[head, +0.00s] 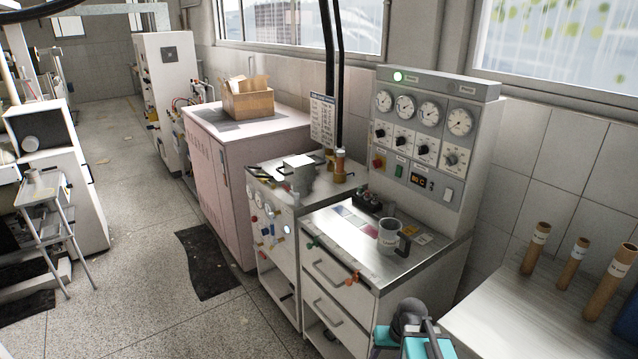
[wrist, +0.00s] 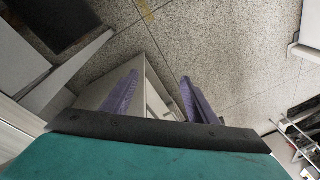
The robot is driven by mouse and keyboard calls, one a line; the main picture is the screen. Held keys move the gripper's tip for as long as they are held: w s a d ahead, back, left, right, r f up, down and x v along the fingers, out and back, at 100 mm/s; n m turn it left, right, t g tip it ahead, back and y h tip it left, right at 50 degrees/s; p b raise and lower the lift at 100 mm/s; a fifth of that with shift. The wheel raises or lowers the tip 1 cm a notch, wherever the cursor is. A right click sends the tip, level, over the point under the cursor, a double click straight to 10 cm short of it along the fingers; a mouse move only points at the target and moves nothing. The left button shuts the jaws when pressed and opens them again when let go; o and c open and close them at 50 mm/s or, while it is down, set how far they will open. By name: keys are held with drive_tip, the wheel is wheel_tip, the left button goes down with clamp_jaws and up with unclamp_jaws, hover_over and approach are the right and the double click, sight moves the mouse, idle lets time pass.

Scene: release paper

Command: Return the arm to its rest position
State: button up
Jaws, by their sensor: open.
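My gripper (wrist: 159,78) shows in the wrist view as two purple fingers set well apart with nothing between them. It is open and empty. Past the fingers are a pale cabinet side and the speckled floor. In the head view, part of my arm (head: 410,325), teal and dark grey, shows at the bottom edge, in front of the drawer cabinet. I cannot make out the fingers in that view.
A drawer cabinet (head: 338,289) carries a grey mug (head: 388,234) below a gauge panel (head: 428,150). A white bench (head: 500,312) with several brown tubes stands at right. A box (head: 248,103) sits on the pinkish cabinet (head: 215,170). The floor (head: 140,240) at left is largely open.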

drive_tip(key=s+a+f+g+b, duration=0.1)
drive_tip(key=s+f+b, duration=0.6)
drive_tip(key=f, duration=0.7)
drive_tip(key=s+f+g+h+b, duration=0.1)
drive_tip(key=s+f+g+b, duration=0.2)
drive_tip(key=s+f+b, duration=0.4)
drive_tip(key=s+a+f+g+b, duration=0.1)
drive_tip(key=s+f+g+b, duration=0.1)
drive_tip(key=s+f+b, duration=0.6)
drive_tip(key=shift+s+a+f+g, duration=0.4)
drive_tip(key=shift+s+f, duration=3.15)
drive_tip(key=shift+f, duration=3.15)
